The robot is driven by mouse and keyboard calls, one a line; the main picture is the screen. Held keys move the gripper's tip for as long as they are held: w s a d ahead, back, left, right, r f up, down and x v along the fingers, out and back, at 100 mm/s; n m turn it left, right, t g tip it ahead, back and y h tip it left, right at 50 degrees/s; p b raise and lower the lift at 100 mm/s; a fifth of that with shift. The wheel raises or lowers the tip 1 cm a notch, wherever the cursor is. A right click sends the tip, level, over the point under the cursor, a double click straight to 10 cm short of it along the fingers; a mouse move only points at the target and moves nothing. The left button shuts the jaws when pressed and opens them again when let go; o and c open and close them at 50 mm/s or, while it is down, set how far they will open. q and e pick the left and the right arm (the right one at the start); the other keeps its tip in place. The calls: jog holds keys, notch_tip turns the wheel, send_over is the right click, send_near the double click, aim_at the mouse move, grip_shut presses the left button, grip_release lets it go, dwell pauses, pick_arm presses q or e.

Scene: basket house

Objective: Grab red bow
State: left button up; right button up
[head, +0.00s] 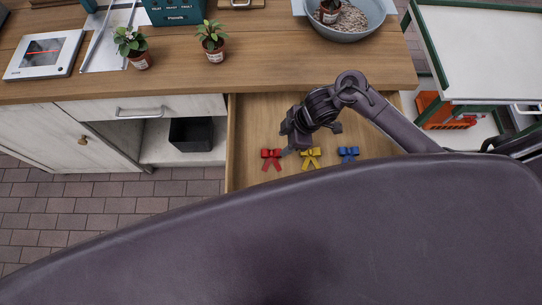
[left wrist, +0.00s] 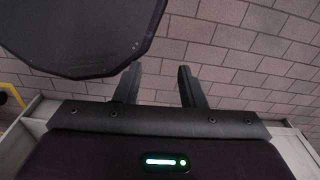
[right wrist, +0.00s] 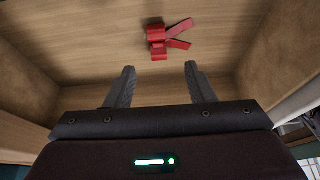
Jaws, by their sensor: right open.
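The red bow (head: 271,159) lies in the open wooden drawer (head: 245,120), leftmost in a row with a yellow bow (head: 311,158) and a blue bow (head: 348,154). My right gripper (head: 288,152) is over the drawer, just right of the red bow in the head view. In the right wrist view, the red bow (right wrist: 168,38) lies beyond the open fingertips (right wrist: 159,70), with nothing between them. My left gripper (left wrist: 159,70) has its fingers apart and empty, facing brick-patterned paving. It does not show in the head view.
The wooden counter (head: 280,75) above the drawer holds two potted plants (head: 137,50) (head: 213,45) and a grey bowl (head: 345,25). A black bin (head: 191,134) sits in the open shelf to the left. A white-topped cart (head: 490,55) stands at the right.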

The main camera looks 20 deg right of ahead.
aim_at(272, 152)
jog(key=shift+w+a+f, duration=0.1)
jog(key=shift+w+f, duration=0.1)
jog(key=shift+f, duration=0.65)
jog(key=x, duration=0.7)
jog(key=shift+w+a, duration=0.1)
jog(key=shift+a, duration=0.2)
jog(key=shift+r, duration=0.1)
jog(key=c, duration=1.1)
